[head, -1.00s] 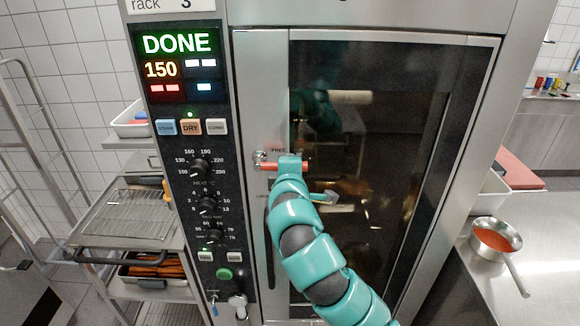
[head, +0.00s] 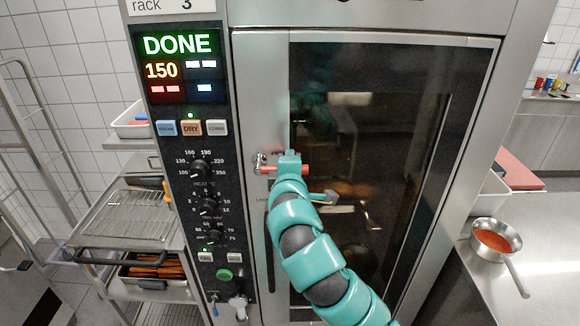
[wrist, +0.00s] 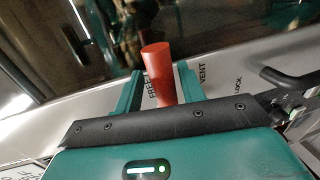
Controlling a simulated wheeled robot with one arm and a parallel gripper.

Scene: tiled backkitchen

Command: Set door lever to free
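The door lever has a red handle (head: 272,169) and a metal pivot (head: 260,158) on the oven door's left edge strip. The handle points roughly sideways to the right in the head view. My gripper (head: 288,160) is at the lever and hides part of the handle. In the wrist view the red handle (wrist: 157,65) stands between my two fingers (wrist: 160,92), with a visible gap on its left side, so the gripper looks open around it. The printed words FREE, VENT and LOCK show on the strip; FREE is beside the handle, partly covered.
The dark glass oven door (head: 400,120) is shut. The control panel (head: 190,150) reads DONE and 150. A wire rack trolley (head: 125,215) stands left. A counter on the right holds a pot of red sauce (head: 492,240).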

